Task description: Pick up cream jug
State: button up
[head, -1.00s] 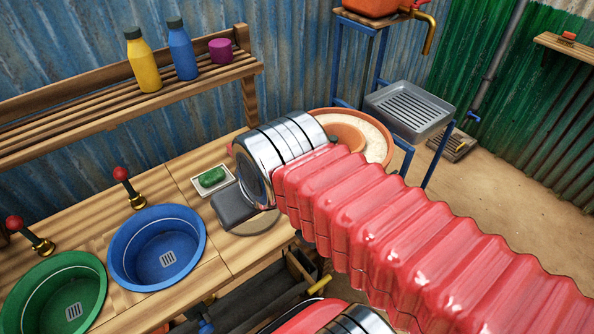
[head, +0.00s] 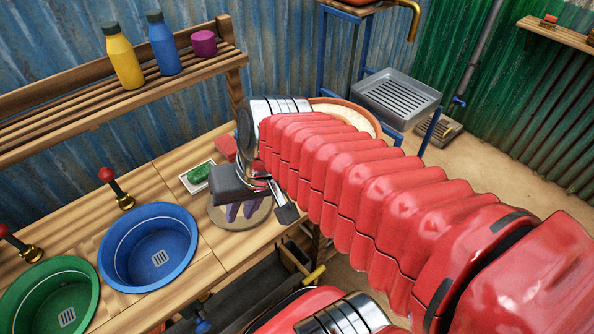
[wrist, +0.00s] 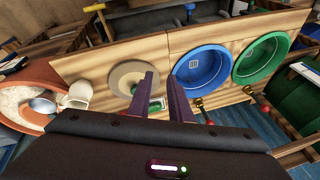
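A small cream jug (wrist: 77,96) shows in the wrist view, left of my fingers, at the edge of the terracotta bowl of sand. I cannot tell whether it stands beside the bowl or on its rim. In the head view my arm hides the jug. My gripper (wrist: 160,80) is open and empty, its two purple fingers apart. In the head view my gripper (head: 243,212) hangs over the round grey-beige disc (head: 220,220) on the wooden counter.
A green soap in a white dish (head: 186,184) and a red block (head: 224,147) are near my gripper. The blue basin (head: 120,265) and green basin (head: 22,300) are to the left. The terracotta bowl (head: 370,117) is partly behind my arm. Bottles stand on the back shelf (head: 140,95).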

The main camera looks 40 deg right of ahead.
jog(key=w+d+f+m+t+y, duration=0.45)
jog(key=w+d+f+m, duration=0.3)
jog(key=d+m, duration=0.45)
jog(key=s+d+f+m+t+h, duration=0.1)
jog(key=d+f+m+t+h, duration=0.1)
jog(key=d+m, duration=0.5)
jog(key=d+f+m+t+h, duration=0.3)
jog(key=d+m, duration=0.3)
jog(key=d, duration=0.7)
jog(key=shift+s+d+f+m+t, duration=0.15)
jog(key=shift+s+f+m+t, duration=0.25)
jog(key=shift+f, duration=0.15)
jog(key=x, duration=0.8)
jog(key=shift+w+d+f, duration=0.1)
jog(key=shift+w, duration=0.1)
